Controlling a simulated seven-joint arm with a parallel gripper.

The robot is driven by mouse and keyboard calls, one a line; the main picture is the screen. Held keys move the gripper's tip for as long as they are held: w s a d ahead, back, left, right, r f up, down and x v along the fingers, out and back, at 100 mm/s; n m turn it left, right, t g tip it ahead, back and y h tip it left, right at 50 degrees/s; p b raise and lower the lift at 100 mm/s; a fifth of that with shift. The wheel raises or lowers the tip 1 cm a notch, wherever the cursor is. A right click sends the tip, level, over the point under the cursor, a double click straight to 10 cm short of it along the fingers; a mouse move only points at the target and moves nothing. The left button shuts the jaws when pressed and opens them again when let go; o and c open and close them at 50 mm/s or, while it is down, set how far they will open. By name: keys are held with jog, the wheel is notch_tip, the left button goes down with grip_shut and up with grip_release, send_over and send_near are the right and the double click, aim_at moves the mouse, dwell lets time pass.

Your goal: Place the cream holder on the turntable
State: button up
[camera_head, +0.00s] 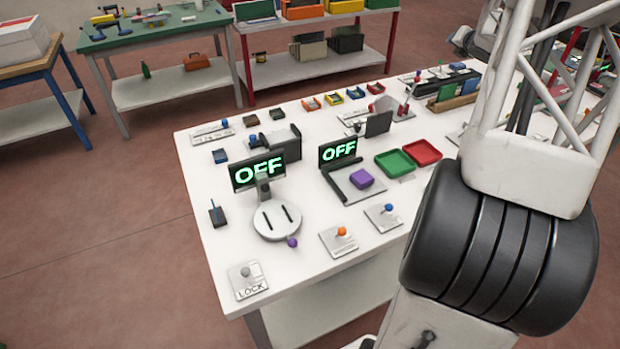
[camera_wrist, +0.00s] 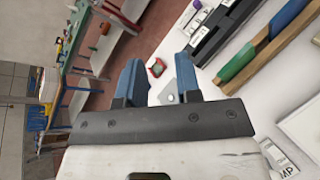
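The turntable (camera_head: 277,220) is a round white disc with two dark slots, near the front left of the white table in the head view. Nothing sits on it. I cannot make out the cream holder for certain in either view; a pale flat-edged piece at the right edge of the wrist view is cut off. My gripper (camera_wrist: 158,76) shows in the wrist view with its two blue fingers apart and nothing between them. It is over the table's far side, well away from the turntable. The head view does not show my fingers.
Two OFF displays (camera_head: 258,170) (camera_head: 338,152) stand by the turntable. A LOCK lever plate (camera_head: 248,280) is at the front corner. My arm covers the table's right side.

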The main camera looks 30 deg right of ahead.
jog(key=w+a+r+m+g+h, duration=0.1)
jog(key=a+r+m, duration=0.3)
jog(key=a, duration=0.6)
jog(key=a+r+m+g, duration=0.1)
jog(key=a+r+m, duration=0.25)
jog(key=a, duration=0.55)
jog(key=s+a+r+m+g, duration=0.1)
jog(key=s+a+m, duration=0.2)
jog(key=a, duration=0.6)
jog(key=s+a+m+g, duration=0.1)
jog(key=s+a+m, duration=0.25)
jog(key=a, duration=0.65)
jog(key=s+a+f+m+g+y, duration=0.2)
jog(key=s+a+f+m, duration=0.1)
jog(key=s+a, duration=0.7)
jog(key=s+a+f+m+g+y, duration=0.2)
jog(key=s+a+f+m, duration=0.1)
jog(key=s+a, duration=0.7)
jog(key=s+a+f+m+g+y, duration=0.2)
jog(key=s+a+m, duration=0.3)
jog(key=s+a, duration=0.5)
jog(key=a+f, duration=0.1)
jog(key=a, duration=0.1)
jog(key=shift+s+a+m, duration=0.25)
jog(key=shift+a+m, duration=0.05)
jog(key=shift+a, duration=0.05)
